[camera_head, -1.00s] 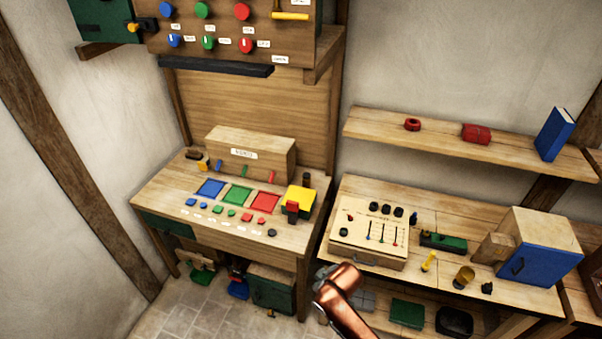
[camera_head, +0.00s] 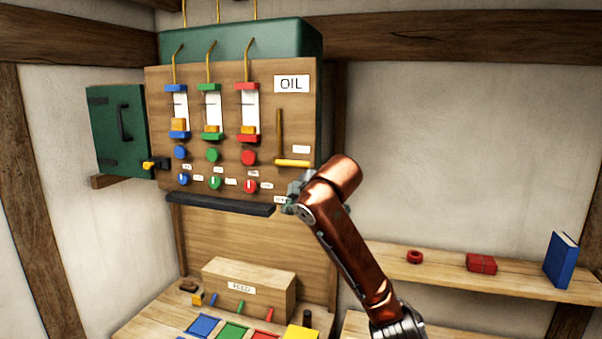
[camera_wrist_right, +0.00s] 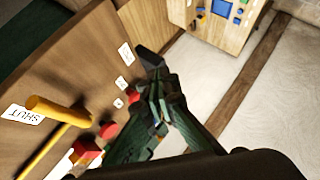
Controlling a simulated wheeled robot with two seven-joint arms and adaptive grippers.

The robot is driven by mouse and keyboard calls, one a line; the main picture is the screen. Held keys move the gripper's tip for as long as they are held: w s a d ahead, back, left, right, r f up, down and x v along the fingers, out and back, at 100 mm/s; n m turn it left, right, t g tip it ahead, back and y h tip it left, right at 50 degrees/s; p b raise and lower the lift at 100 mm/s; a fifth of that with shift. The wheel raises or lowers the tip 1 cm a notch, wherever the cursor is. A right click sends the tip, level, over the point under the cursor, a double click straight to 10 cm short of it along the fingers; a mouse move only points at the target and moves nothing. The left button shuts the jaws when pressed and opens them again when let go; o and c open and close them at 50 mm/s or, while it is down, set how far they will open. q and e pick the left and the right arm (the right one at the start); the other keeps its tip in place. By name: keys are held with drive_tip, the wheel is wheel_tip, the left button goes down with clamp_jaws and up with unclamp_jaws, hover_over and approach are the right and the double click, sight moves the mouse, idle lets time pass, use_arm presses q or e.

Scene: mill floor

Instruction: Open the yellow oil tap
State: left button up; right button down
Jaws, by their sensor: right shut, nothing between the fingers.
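The yellow tap (camera_head: 292,162) is on the right side of the wooden OIL panel. Its yellow handle sticks out, and a thin yellow pipe (camera_head: 279,128) runs up the panel from it. In the right wrist view, the yellow handle (camera_wrist_right: 62,110) is at the left, beside a white label reading SHUT (camera_wrist_right: 20,115). My right gripper (camera_head: 286,203) is below the tap, partly hidden by my arm. In the right wrist view, the gripper (camera_wrist_right: 150,68) is shut and empty, apart from the handle. My left gripper is not in view.
Red knobs (camera_head: 249,158), with green and blue ones, sit left of the tap. A dark ledge (camera_head: 220,205) runs under the panel. A wooden box (camera_head: 248,290) stands on the bench below. A shelf (camera_head: 440,272) is at right. The wall right of the panel is clear.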

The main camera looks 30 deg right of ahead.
drive_tip(key=s+d+r+t, duration=0.1)
drive_tip(key=s+r, duration=0.4)
drive_tip(key=r, duration=0.4)
drive_tip(key=s+d+r+n+t, duration=0.1)
drive_tip(key=s+r, duration=0.3)
drive_tip(key=r, duration=0.5)
drive_tip(key=shift+s+d+r+y, duration=0.2)
drive_tip(key=shift+s+d+y, duration=0.15)
drive_tip(key=shift+y, duration=0.05)
drive_tip(key=shift+w, duration=0.1)
drive_tip(key=p, duration=0.4)
approach(294, 163)
drive_tip(key=w+a, duration=0.3)
drive_tip(key=w, duration=0.1)
drive_tip(key=shift+w+d+f+p, duration=0.4)
drive_tip(key=shift+d+f, duration=0.15)
drive_tip(key=shift+d, duration=0.2)
drive_tip(key=shift+w+d+f+p, duration=0.35)
drive_tip(key=shift+d+f, duration=0.15)
drive_tip(key=shift+d, duration=0.3)
drive_tip(key=shift+a, duration=0.15)
